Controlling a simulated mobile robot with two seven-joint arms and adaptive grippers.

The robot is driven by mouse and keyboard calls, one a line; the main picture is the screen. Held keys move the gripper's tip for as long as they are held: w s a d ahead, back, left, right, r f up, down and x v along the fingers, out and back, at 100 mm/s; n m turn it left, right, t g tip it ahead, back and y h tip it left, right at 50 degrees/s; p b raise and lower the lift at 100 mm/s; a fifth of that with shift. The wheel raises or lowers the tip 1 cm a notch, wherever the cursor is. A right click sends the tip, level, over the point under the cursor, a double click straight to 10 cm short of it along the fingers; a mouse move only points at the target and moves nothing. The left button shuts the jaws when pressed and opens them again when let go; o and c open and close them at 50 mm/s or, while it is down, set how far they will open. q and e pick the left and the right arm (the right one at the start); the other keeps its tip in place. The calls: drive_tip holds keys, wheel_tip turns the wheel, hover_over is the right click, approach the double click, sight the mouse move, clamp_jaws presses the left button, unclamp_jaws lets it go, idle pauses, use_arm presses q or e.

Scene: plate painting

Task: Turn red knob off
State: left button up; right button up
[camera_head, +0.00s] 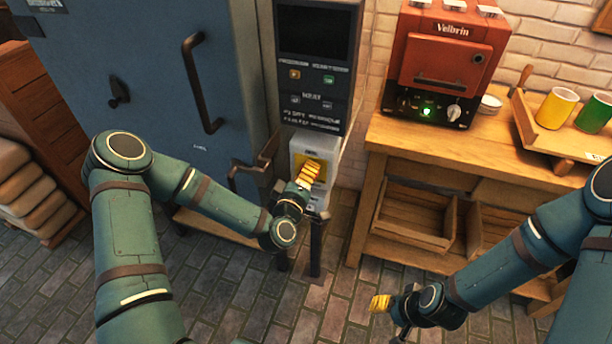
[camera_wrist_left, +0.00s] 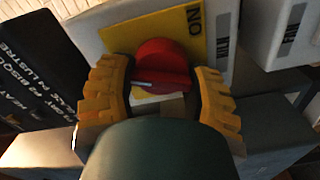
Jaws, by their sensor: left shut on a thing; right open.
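The red knob (camera_wrist_left: 163,62) sits on a yellow plate (camera_wrist_left: 140,33) marked "ON" in the left wrist view. A pale mark runs along its ridge, roughly crosswise in that view. My left gripper (camera_wrist_left: 160,72) is shut on the red knob, with one yellow finger on each side. In the head view my left gripper (camera_head: 309,173) is at the yellow plate (camera_head: 318,163) on the grey switch box (camera_head: 325,148), below the control panel; the knob is hidden there. My right gripper (camera_head: 381,303) is open and empty, low over the floor at the right.
A large blue kiln (camera_head: 150,60) with dark handles stands at the left, its control panel (camera_head: 315,75) beside it. A wooden bench (camera_head: 420,145) at the right holds a red machine (camera_head: 450,55) and yellow and green mugs. Free brick floor lies in front.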

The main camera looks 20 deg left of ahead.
use_arm(q)
drive_tip(key=n, duration=0.4)
drive_tip(key=shift+f+n, duration=0.2)
drive_tip(key=shift+n, duration=0.1)
idle(0.4)
drive_tip(key=o, duration=1.1)
drive_tip(key=shift+o, duration=0.2)
drive_tip(key=shift+s, duration=0.1)
drive_tip(key=s, duration=0.7)
drive_tip(key=shift+s+a, duration=0.15)
drive_tip(key=shift+s, duration=0.05)
